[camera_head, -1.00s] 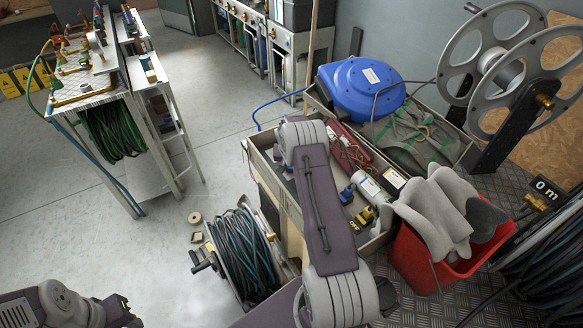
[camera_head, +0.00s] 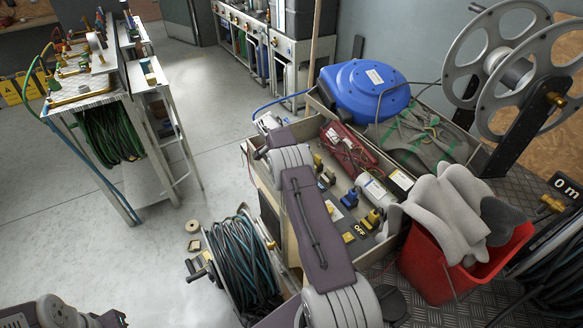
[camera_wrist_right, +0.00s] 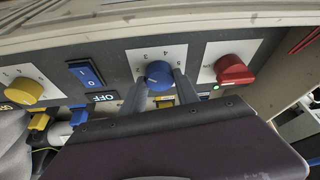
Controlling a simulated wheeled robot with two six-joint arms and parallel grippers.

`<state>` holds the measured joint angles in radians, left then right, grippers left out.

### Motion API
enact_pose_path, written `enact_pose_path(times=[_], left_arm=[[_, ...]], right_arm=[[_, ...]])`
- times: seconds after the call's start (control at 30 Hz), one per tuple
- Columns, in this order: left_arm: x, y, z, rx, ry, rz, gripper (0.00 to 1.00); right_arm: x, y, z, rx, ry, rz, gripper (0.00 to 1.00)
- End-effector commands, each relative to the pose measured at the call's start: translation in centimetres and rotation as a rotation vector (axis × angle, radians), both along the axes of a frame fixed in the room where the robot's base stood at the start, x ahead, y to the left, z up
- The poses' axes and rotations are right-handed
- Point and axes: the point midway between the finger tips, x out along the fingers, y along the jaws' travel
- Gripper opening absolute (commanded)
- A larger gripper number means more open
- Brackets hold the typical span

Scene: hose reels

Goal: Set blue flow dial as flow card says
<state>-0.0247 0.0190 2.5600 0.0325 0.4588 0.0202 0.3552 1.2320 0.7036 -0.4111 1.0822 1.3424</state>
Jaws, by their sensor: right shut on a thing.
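In the right wrist view, the blue flow dial (camera_wrist_right: 158,74) stands on a white plate (camera_wrist_right: 172,52) with printed numbers, among them 3, 4 and 5. My right gripper (camera_wrist_right: 160,88) has one finger on each side of the dial and is shut on it. The dial's pointer setting is too small to read. In the head view, my right arm reaches to the bench's left side, and its own wrist hides the fingers and dial. My left gripper (camera_head: 116,319) is partly cut off at the bottom left. I cannot make out a flow card.
A yellow dial (camera_wrist_right: 24,92), blue switch (camera_wrist_right: 87,74) and red dial (camera_wrist_right: 232,69) flank the blue dial. A green light (camera_wrist_right: 216,88) glows below the red one. A hose reel (camera_head: 240,262) stands below; a red bucket (camera_head: 440,265) is right.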

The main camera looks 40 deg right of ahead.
Motion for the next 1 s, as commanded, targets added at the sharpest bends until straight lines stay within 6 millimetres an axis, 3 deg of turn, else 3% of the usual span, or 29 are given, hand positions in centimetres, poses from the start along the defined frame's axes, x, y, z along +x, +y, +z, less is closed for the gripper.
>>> enact_pose_path(times=[0.67, 0.7, 0.73, 0.77, 1.0], left_arm=[[0.0, 0.0, 0.02, 0.0, 0.0, 0.0, 0.36], [0.0, 0.0, 0.02, 0.0, 0.0, 0.0, 0.36], [0.0, 0.0, 0.02, 0.0, 0.0, 0.0, 0.36], [0.0, 0.0, 0.02, 0.0, 0.0, 0.0, 0.36], [0.0, 0.0, 0.01, 0.0, 0.0, 0.0, 0.36]], right_arm=[[0.05, 0.03, 0.0, 0.001, 0.0, -0.055, 0.0], [0.05, 0.03, 0.0, 0.001, 0.0, -0.055, 0.45], [0.05, 0.03, 0.0, 0.001, 0.0, -0.055, 0.54], [0.04, 0.03, -0.01, 0.001, 0.0, -0.055, 0.59], [0.04, 0.02, -0.01, 0.001, 0.0, -0.054, 0.59]])
